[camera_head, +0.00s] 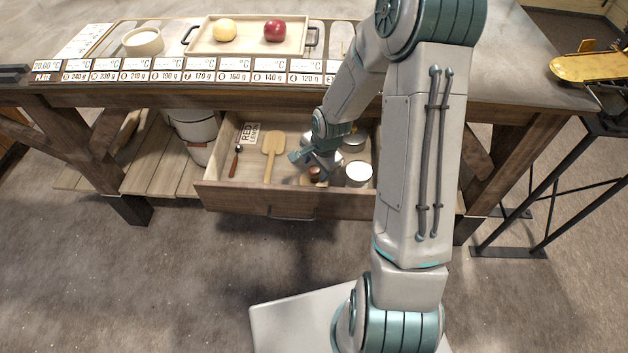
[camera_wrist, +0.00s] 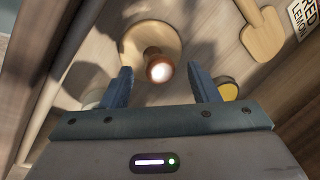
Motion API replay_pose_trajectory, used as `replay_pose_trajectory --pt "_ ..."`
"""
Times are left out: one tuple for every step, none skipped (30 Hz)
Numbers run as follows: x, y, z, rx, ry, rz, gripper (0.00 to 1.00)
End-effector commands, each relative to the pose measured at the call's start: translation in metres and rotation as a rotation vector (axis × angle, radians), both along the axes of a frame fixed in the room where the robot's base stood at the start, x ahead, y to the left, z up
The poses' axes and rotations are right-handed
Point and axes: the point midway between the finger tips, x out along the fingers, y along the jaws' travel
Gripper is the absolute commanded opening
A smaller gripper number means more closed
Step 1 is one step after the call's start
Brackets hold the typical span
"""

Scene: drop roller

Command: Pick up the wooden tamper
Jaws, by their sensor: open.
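The wooden tamper (camera_wrist: 135,38) has a wide, pale round base and a darker brown knob facing the wrist camera. It stands in the open drawer (camera_head: 240,196); in the head view, its brown knob (camera_head: 316,174) shows just below my gripper (camera_head: 308,164), which partly hides the rest. In the wrist view, my gripper (camera_wrist: 164,82) is open, with one blue finger on each side of the knob's line. The knob appears between the fingertips with gaps on both sides. I cannot tell whether the fingertips are down at knob height.
The drawer also holds a wooden spatula (camera_head: 273,144), a slim dark-handled tool (camera_head: 235,162), a "RED LEMON" card (camera_head: 249,133) and a white-topped round container (camera_head: 358,172) right of my gripper. The worktop (camera_head: 500,75) overhangs the drawer's back. A tray (camera_head: 205,47) with fruit stands above.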

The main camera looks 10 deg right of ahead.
Motion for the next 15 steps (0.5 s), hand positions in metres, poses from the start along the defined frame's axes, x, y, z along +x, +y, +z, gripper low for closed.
replay_pose_trajectory --pt "0.0008 0.001 -0.0043 0.001 0.0 0.001 0.55" --pt "0.0013 0.0011 -0.0055 0.001 0.0 0.001 0.55" --pt "0.0017 0.0011 -0.0064 0.0 -0.001 0.001 0.55" --pt "0.0018 0.001 -0.0068 0.0 -0.001 0.001 0.55" --pt "0.0019 0.001 -0.0069 -0.001 -0.001 0.001 0.55" --pt "0.0019 0.0009 -0.0068 0.0 -0.002 0.001 0.55" --pt "0.0019 0.0008 -0.0067 0.0 -0.002 0.0 0.55" --pt "0.0019 0.0008 -0.0067 0.0 -0.001 0.0 0.55" --pt "0.0018 0.0008 -0.0066 0.0 -0.001 0.0 0.55" --pt "0.0018 0.0008 -0.0066 0.0 -0.001 0.0 0.52" --pt "0.0017 0.0007 -0.0067 0.0 -0.001 0.0 0.44" --pt "0.0017 0.0007 -0.0067 0.0 -0.001 0.0 0.33" --pt "0.0017 0.0007 -0.0066 0.0 -0.001 0.0 0.24" --pt "0.0017 0.0007 -0.0066 0.0 -0.001 0.0 0.16" --pt "0.0016 0.0007 -0.0066 0.0 -0.001 0.0 0.05"
